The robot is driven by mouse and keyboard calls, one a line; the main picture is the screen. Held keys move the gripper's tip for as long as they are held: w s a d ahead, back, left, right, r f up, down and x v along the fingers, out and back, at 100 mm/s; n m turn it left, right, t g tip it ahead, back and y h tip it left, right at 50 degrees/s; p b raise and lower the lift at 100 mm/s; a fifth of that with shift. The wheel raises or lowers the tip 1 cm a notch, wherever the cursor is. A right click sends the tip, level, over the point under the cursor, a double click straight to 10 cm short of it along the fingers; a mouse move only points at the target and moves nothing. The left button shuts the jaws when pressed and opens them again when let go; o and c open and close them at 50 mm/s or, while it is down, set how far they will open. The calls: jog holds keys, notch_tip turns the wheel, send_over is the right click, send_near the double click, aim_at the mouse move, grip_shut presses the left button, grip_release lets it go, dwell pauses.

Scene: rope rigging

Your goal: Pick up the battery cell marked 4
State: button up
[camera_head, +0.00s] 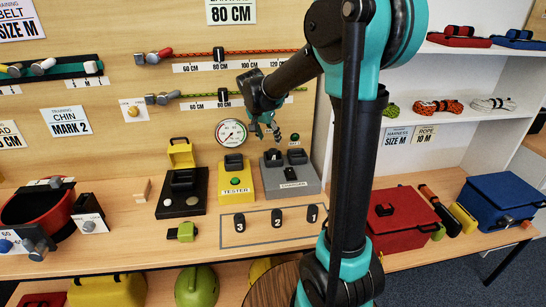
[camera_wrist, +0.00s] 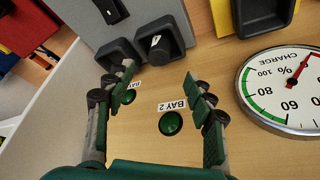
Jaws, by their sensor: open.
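Three black battery cells stand on the bench in the head view, beside labels 1 (camera_head: 312,212), 2 (camera_head: 277,217) and 3 (camera_head: 240,221). I cannot read a 4 on any cell. The grey charger (camera_head: 307,185) stands behind them, with black bays on top. In the wrist view, a black cell (camera_wrist: 160,46) with a small pale mark sits in one charger bay; the bay beside it looks empty. My gripper (camera_head: 267,132) is open and empty, above and behind the charger. In the wrist view its fingers (camera_wrist: 160,105) are spread apart, short of the bays.
Green lamps (camera_wrist: 171,123) with bay labels are on the wall behind the charger. A round charge gauge (camera_head: 231,133) hangs left of my gripper, above the yellow tester (camera_head: 236,181). A red box (camera_head: 398,222) stands at the right. The bench front has free room.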

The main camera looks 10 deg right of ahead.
aim_at(273, 150)
jog(key=x, duration=0.7)
jog(key=shift+d, duration=0.1)
grip_shut()
dwell(0.3)
